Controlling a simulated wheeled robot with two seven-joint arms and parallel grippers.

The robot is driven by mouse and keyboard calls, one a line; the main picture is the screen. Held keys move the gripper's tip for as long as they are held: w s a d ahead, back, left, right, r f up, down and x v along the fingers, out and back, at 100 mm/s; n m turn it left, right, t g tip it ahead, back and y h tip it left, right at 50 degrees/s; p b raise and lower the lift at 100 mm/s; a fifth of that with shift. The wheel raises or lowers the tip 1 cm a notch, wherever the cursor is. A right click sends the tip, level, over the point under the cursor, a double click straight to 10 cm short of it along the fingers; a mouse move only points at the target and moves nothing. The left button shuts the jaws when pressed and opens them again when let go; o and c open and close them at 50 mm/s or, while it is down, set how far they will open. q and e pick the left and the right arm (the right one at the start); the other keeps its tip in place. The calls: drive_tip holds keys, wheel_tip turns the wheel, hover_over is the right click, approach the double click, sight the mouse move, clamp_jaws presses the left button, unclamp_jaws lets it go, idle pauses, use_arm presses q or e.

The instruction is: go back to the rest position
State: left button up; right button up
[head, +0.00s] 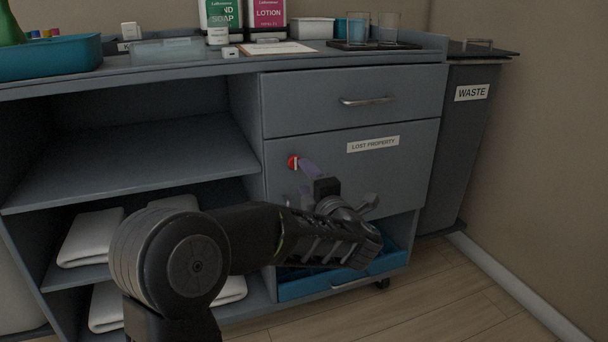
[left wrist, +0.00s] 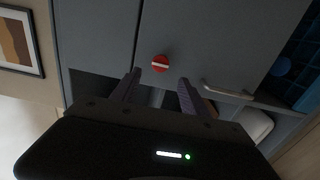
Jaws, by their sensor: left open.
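My left arm comes in from the lower left of the head view. My left gripper (head: 311,171) is in front of the "LOST PROPERTY" panel (head: 405,180), close to a red round knob with a white bar (head: 293,162) at the panel's left side. In the left wrist view my left gripper (left wrist: 159,77) is open and empty, with its two fingers apart. The red knob (left wrist: 160,64) shows just beyond the fingertips, between them, with no finger seen gripping it. The panel looks shut. My right gripper is not in view.
Above is a drawer with a handle (head: 367,100). A blue tray (head: 343,284) is below the panel. Open shelves with white towels (head: 90,237) lie left. Bottles, glasses and a blue bin (head: 50,58) stand on the counter. A waste bin (head: 460,140) stands right.

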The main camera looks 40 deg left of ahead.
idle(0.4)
